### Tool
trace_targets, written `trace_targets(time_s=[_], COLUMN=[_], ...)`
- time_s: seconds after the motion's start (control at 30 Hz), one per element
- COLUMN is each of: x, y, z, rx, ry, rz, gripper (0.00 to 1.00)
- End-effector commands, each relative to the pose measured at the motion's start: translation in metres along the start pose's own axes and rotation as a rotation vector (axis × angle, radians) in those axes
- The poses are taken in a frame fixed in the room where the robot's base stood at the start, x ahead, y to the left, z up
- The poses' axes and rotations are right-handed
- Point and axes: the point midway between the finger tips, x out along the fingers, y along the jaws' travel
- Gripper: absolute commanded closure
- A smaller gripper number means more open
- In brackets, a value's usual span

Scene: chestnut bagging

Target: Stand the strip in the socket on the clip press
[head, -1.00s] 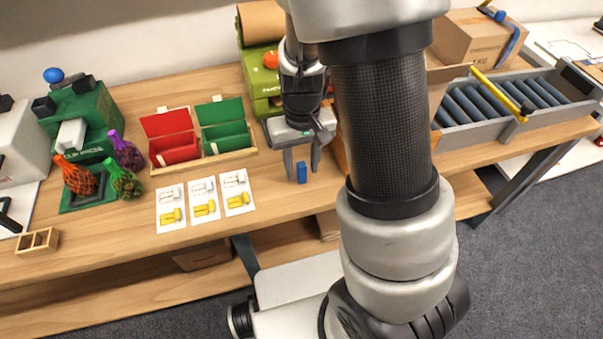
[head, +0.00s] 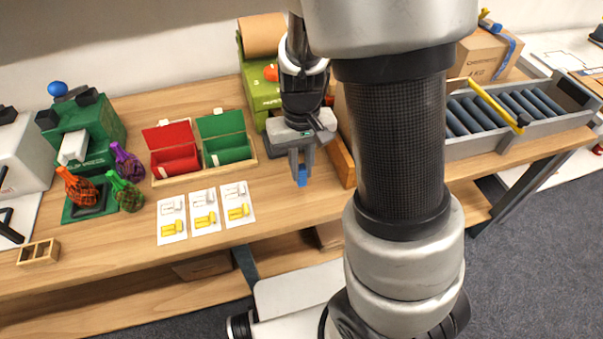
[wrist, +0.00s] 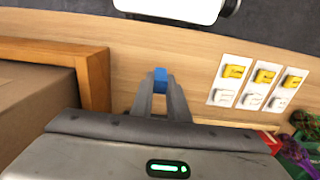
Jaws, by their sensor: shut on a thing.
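My gripper (head: 301,172) is shut on a small blue strip (head: 302,180), which stands upright below the fingertips at the table's middle right. In the wrist view the blue strip (wrist: 160,73) shows between the fingertips of my gripper (wrist: 161,86). Whether its lower end touches the table is unclear. The green clip press (head: 97,130), with a blue knob and black blocks on top, stands at the far left, well away from my gripper. I cannot make out its socket clearly.
Red (head: 172,150) and green (head: 227,140) open boxes stand between press and gripper, with several picture cards (head: 204,222) in front. Filled net bags (head: 126,192) lie by the press. A small wooden holder (head: 39,252) is at front left. A conveyor (head: 500,125) is right.

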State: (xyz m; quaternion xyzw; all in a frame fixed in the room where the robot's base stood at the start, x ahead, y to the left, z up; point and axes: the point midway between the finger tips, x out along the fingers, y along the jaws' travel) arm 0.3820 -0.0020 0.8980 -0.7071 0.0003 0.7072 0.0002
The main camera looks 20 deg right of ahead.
Motion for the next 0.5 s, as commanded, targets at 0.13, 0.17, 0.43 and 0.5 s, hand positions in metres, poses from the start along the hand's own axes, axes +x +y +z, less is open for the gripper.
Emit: trace_targets(time_s=[0.13, 0.17, 0.43, 0.5], x=[-0.035, -0.041, -0.087, -0.1], y=[0.0, 0.0, 0.0, -0.001], z=[-0.001, -0.001, -0.011, -0.019], rx=[-0.001, -0.001, 0.0, 0.001], ry=[0.004, 0.005, -0.002, -0.004], rz=[-0.001, -0.001, 0.001, 0.0], gripper=[1.0, 1.0, 1.0, 1.0])
